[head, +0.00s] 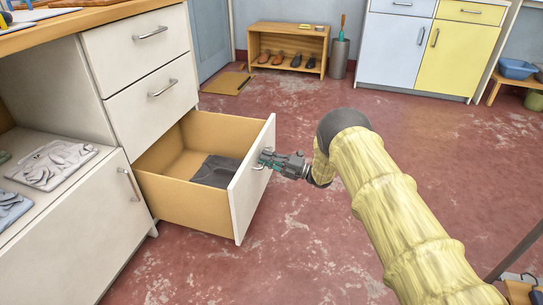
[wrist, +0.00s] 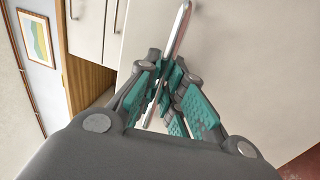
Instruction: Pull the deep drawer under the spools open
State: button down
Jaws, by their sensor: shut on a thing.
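The deep drawer (head: 185,207) is the lowest of the stack under the worktop and stands well out from the cabinet, its tan inside showing. A dark folded item (head: 215,171) lies in it. My gripper (head: 267,159) is at the white drawer front (head: 250,200), shut on its metal handle. In the wrist view the handle (wrist: 180,32) runs between the teal finger pads of my gripper (wrist: 160,85), with the pale drawer front (wrist: 245,60) behind. I cannot make out the spools.
Two shut drawers (head: 140,38) are above. A cupboard with a shelf of folded grey cloths (head: 55,163) stands at left. A shoe bench (head: 289,48) and blue and yellow cabinets (head: 394,50) are at the back. The red floor (head: 300,235) right of the drawer is clear.

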jog(key=shift+s+d+f, duration=0.15)
jog(key=shift+s+d, duration=0.05)
jog(key=shift+s, duration=0.05)
jog(key=c, duration=1.5)
grip_release()
jog(key=shift+w, duration=0.1)
jog(key=shift+d, duration=0.15)
jog(key=v, duration=1.1)
jog(key=shift+d+f, duration=0.1)
jog(key=shift+d, duration=0.25)
